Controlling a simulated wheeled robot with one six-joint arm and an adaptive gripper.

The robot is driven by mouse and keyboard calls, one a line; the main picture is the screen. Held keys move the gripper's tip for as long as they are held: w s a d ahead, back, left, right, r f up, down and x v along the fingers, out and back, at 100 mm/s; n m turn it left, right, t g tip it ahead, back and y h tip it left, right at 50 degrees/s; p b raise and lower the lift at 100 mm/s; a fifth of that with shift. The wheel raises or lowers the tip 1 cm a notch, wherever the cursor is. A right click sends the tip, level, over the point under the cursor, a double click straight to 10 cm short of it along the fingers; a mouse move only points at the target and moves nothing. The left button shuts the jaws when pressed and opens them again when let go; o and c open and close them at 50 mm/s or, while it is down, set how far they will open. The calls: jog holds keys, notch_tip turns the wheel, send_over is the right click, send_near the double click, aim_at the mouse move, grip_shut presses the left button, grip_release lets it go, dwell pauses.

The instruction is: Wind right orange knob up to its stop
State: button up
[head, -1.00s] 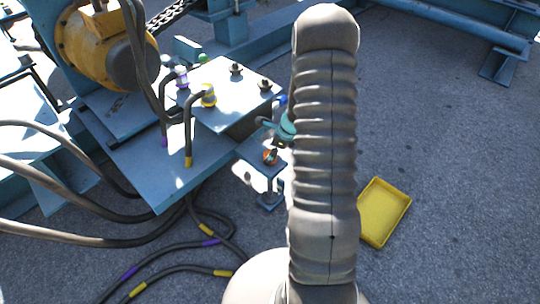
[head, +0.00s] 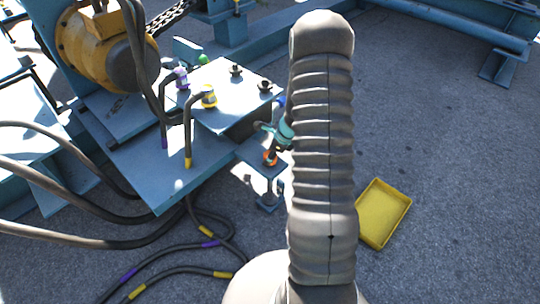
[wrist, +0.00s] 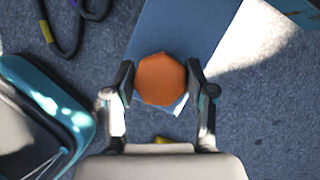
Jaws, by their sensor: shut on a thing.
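The orange knob (wrist: 160,79) is a faceted orange piece seen from above in the wrist view, over a narrow blue plate (wrist: 185,30). My gripper (wrist: 161,82) has one finger against each side of the knob and is shut on it. In the head view the orange knob (head: 270,157) shows small beside a blue stand (head: 262,168). My own arm covers much of the area to its right. The gripper is mostly hidden behind my arm there, with only teal parts showing. How far the knob is wound cannot be told.
A blue bench plate (head: 150,170) with bent hoses stands to the left. Loose hoses (head: 185,240) with purple and yellow bands lie on the ground. A yellow tray (head: 383,213) lies on the right. The ground around the tray is open.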

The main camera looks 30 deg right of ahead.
jog(key=shift+n, duration=0.4)
jog(key=n+g+y, duration=0.1)
jog(key=n, duration=0.2)
jog(key=shift+n+g+p, duration=0.3)
jog(key=shift+n+p, duration=0.1)
jog(key=n+g, duration=0.1)
jog(key=n, duration=0.2)
jog(key=shift+n, duration=0.3)
jog(key=n+g, duration=0.2)
jog(key=n, duration=0.2)
jog(key=shift+f+n+b, duration=0.1)
jog(key=shift+n+b, duration=0.2)
jog(key=shift+b, duration=0.1)
jog(key=n+g+h, duration=0.1)
jog(key=n, duration=0.3)
jog(key=shift+g+b, duration=0.3)
jog(key=o, duration=1.1)
jog(key=shift+o, duration=0.2)
